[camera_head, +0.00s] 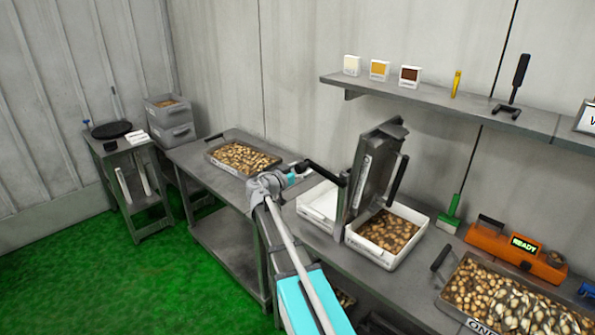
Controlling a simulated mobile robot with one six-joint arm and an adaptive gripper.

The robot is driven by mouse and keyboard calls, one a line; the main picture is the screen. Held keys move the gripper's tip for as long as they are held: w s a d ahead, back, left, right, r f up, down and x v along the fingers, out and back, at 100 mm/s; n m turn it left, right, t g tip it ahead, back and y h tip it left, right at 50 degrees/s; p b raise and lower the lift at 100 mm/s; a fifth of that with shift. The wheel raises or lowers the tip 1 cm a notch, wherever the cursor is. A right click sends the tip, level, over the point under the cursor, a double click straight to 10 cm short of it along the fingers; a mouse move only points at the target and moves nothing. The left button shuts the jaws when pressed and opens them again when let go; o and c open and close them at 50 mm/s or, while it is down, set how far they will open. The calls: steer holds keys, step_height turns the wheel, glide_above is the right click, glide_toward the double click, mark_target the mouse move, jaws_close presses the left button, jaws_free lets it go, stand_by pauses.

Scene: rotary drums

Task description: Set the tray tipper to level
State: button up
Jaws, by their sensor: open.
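The tray tipper appears to be the grey hinged tray (375,165) at the middle of the bench. It stands steeply tilted, nearly upright, between two white bins, with a black handle (398,180) on its right side. The right white bin (372,252) below it holds brown nut-like pieces. The left white bin (318,205) looks empty where it shows.
A metal tray of pieces (213,158) lies on the bench at left. An orange device reading READY (495,249) and a larger filled tray (448,307) stand at right. A wall shelf (440,97) runs above. Green floor (120,280) is clear at left.

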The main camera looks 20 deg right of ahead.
jaws_close()
steer(key=shift+a+f, duration=0.1)
steer(key=shift+a, duration=0.25)
steer(key=shift+s+d, duration=0.15)
steer(key=shift+d, duration=0.25)
steer(key=shift+f, duration=0.1)
